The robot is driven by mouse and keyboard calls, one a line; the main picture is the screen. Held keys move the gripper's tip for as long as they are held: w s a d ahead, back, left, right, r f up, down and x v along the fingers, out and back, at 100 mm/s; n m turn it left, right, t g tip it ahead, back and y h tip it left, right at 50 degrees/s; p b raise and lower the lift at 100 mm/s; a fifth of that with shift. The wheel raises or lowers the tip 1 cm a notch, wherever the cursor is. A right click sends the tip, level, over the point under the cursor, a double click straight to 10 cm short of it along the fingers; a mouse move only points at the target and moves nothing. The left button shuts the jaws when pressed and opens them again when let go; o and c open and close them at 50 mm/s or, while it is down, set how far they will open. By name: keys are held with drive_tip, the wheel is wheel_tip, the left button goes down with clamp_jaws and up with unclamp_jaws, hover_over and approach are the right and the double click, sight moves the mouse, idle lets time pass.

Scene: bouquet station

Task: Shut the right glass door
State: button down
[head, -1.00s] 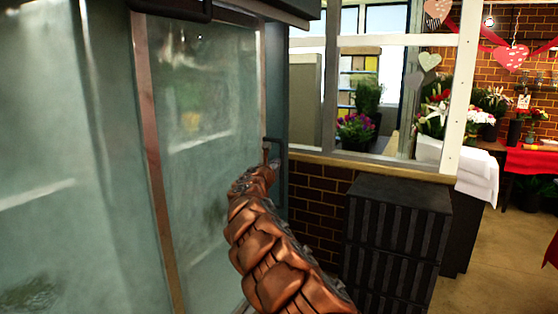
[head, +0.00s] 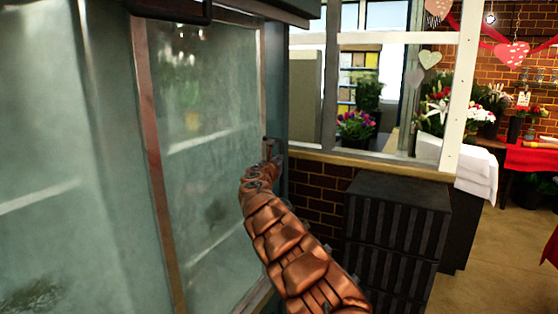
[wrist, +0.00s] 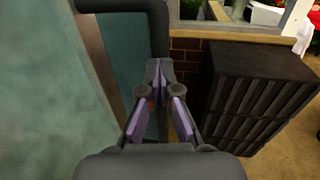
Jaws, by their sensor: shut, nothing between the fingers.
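The right glass door (head: 205,120) stands left of centre in the head view, a cloudy pane in a brownish frame. A dark handle at its right edge shows in the wrist view (wrist: 158,25) as a bent bar just beyond my fingertips. My gripper (head: 272,152) is at the door's right edge beside this handle. In the wrist view my gripper (wrist: 158,78) has its fingertips together with nothing between them. I cannot tell whether the tips touch the handle. My arm hides the pane's lower right part. How far the door stands open is hard to tell.
Another glass pane (head: 55,170) fills the left. A black ribbed cabinet (head: 397,230) stands close to the right of my arm, before a brick wall (head: 315,190) with windows above. Flowers (head: 357,125) show behind. The floor (head: 490,260) at the right is clear.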

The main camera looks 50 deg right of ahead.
idle(0.3)
drive_tip(key=s+d+p+x, duration=0.1)
drive_tip(key=p+x, duration=0.1)
drive_tip(key=x, duration=0.6)
drive_tip(key=shift+s+d+r, duration=0.25)
drive_tip(key=shift+d, duration=0.05)
idle(0.4)
